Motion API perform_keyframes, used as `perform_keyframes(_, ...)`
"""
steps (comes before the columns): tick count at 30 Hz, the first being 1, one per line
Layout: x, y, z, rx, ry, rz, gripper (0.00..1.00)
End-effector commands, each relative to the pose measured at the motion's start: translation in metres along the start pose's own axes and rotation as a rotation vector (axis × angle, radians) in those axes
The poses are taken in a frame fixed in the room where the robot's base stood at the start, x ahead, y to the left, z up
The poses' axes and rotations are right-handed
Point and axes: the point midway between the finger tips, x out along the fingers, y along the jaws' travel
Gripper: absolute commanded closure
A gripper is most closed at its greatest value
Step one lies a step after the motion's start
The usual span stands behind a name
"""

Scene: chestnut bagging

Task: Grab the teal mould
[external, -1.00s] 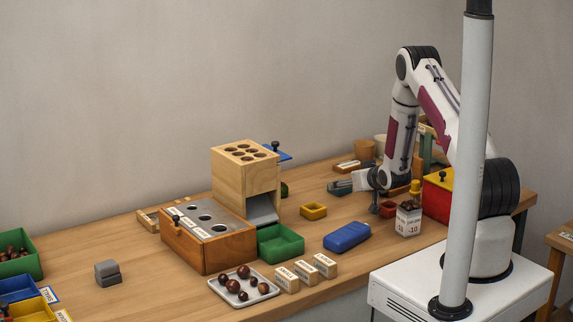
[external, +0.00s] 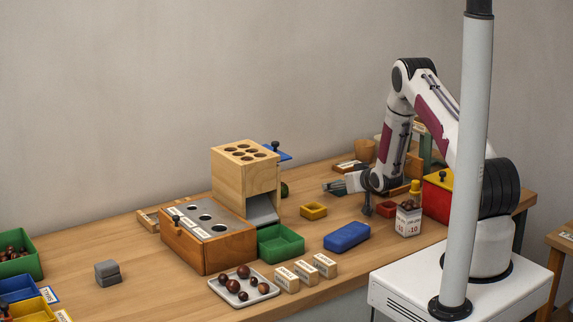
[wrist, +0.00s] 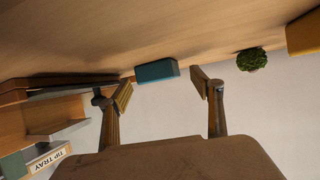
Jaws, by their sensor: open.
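The teal mould (wrist: 157,71) is a small block in the wrist view, lying on the wooden table just beyond my fingertips. My gripper (wrist: 163,87) is open, with one finger on each side of the line to the mould and nothing held between them. The mould appears closer to the left finger in that view. In the external view my gripper (external: 330,187) reaches left, low over the back of the table. The mould cannot be made out clearly there.
A tip tray stand (wrist: 58,120) is left in the wrist view; a green spiky husk (wrist: 251,60) is right. In the external view, a yellow mould (external: 313,210), a red mould (external: 386,209) and a blue block (external: 347,236) lie nearer the front. A wooden tower (external: 243,178) stands left.

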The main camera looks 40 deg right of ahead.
Motion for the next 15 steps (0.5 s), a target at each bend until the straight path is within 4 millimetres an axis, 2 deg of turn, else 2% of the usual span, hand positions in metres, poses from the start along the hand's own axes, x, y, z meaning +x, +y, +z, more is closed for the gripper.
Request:
perform_keyframes(5,0.0070,-0.0002,-0.0001,0.000,0.000,0.000,0.35)
perform_keyframes(15,0.0076,-0.0002,-0.0001,-0.001,0.000,0.000,0.35)
